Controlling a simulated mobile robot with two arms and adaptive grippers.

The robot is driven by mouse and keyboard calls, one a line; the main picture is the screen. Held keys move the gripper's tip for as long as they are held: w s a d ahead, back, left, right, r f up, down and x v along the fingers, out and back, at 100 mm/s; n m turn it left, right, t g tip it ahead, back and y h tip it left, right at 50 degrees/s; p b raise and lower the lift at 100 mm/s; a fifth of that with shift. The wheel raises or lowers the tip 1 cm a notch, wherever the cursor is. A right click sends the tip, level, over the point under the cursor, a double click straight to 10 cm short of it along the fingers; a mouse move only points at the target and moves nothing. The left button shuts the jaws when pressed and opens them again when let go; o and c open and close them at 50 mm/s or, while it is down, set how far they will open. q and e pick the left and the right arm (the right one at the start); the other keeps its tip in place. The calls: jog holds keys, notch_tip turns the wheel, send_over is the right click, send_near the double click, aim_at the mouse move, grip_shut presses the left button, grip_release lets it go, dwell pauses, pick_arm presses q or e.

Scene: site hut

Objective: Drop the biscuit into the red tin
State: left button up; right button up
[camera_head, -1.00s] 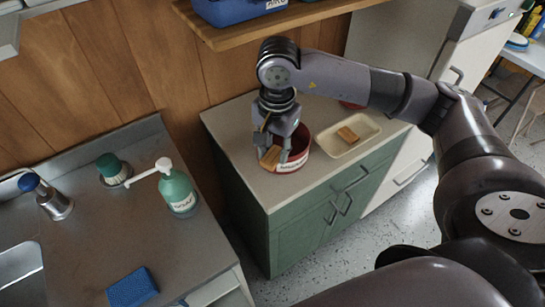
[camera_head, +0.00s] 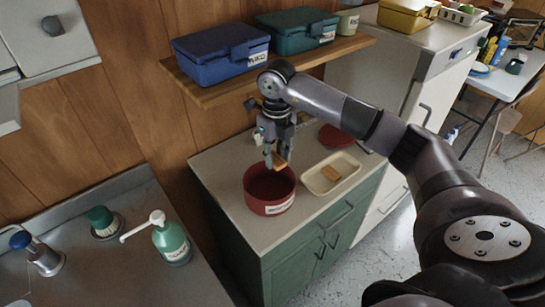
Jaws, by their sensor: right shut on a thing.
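The red tin (camera_head: 270,203) stands open and upright on the counter of the green cabinet. Its inside is dark, and I cannot see anything in it. My right gripper (camera_head: 276,158) is shut on a brown biscuit (camera_head: 281,163) and holds it tilted above the back part of the tin's opening, apart from the tin as far as I can tell. Another biscuit (camera_head: 331,173) lies in the cream tray (camera_head: 313,184) to the right of the tin. My left gripper is out of view.
A red lid (camera_head: 335,138) lies behind the tray, partly hidden by my right arm. A wooden shelf (camera_head: 215,93) with a blue box (camera_head: 222,55) and a green box (camera_head: 297,32) hangs above the counter. A soap bottle (camera_head: 171,242) stands at lower left.

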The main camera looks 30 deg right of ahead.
notch_tip(320, 180, down, 6)
jog(key=b, duration=0.3)
jog(key=shift+r, duration=0.1)
jog(key=o, duration=0.9)
jog(key=shift+r, duration=0.1)
notch_tip(320, 180, up, 7)
jog(key=shift+r, duration=0.2)
dwell(0.4)
